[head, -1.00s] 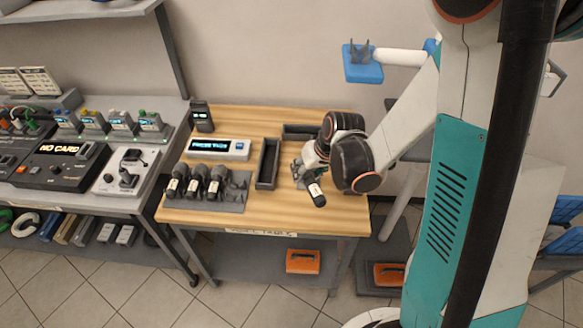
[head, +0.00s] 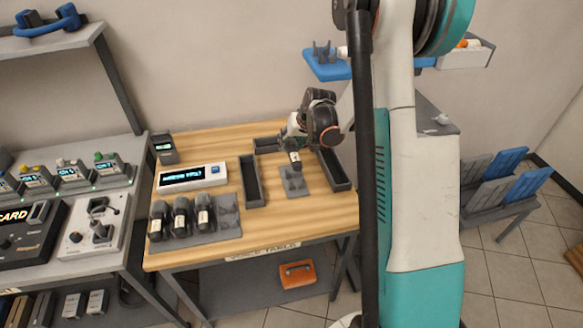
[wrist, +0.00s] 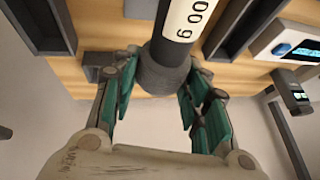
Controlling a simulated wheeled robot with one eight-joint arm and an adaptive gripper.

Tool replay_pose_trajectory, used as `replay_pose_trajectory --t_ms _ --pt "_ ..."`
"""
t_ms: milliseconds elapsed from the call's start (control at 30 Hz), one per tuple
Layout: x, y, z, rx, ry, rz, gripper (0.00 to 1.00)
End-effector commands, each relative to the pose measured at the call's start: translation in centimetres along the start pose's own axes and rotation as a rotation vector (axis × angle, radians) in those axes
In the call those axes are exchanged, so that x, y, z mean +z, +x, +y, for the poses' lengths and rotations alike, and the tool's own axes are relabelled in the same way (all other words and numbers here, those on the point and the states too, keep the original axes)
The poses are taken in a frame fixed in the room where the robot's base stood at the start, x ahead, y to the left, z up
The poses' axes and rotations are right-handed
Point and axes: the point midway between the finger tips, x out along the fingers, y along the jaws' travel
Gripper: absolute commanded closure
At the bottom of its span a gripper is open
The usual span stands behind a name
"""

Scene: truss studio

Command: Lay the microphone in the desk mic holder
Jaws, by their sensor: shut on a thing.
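A dark microphone with a white label (head: 295,158) is in my gripper (head: 293,143), above the right part of the wooden table. In the wrist view, the microphone (wrist: 166,54) sits between the teal finger pads of my gripper (wrist: 163,85), and its label shows digits. A small grey holder with upright prongs (head: 293,183) stands on the table just in front of the microphone's lower end in the head view. I cannot tell whether they touch. A grey rack (head: 215,236) at the front left holds three similar microphones, with free places at its right end.
Dark trays lie on the wooden table (head: 285,218): one upright in the middle (head: 252,182), one at the back (head: 267,145), one at the right (head: 338,172). A white display box (head: 190,178) and a dark device (head: 163,147) stand left. The table's front right is clear.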

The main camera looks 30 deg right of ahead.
Motion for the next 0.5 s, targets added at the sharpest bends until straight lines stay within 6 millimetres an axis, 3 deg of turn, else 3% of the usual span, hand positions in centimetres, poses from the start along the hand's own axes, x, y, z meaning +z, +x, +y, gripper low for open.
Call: replay_pose_trajectory --t_ms 100,500 --pt "1.2 2.3 0.6 0.000 -0.001 0.000 0.88" --pt "3.3 6.3 1.6 0.000 -0.001 -0.001 0.88"
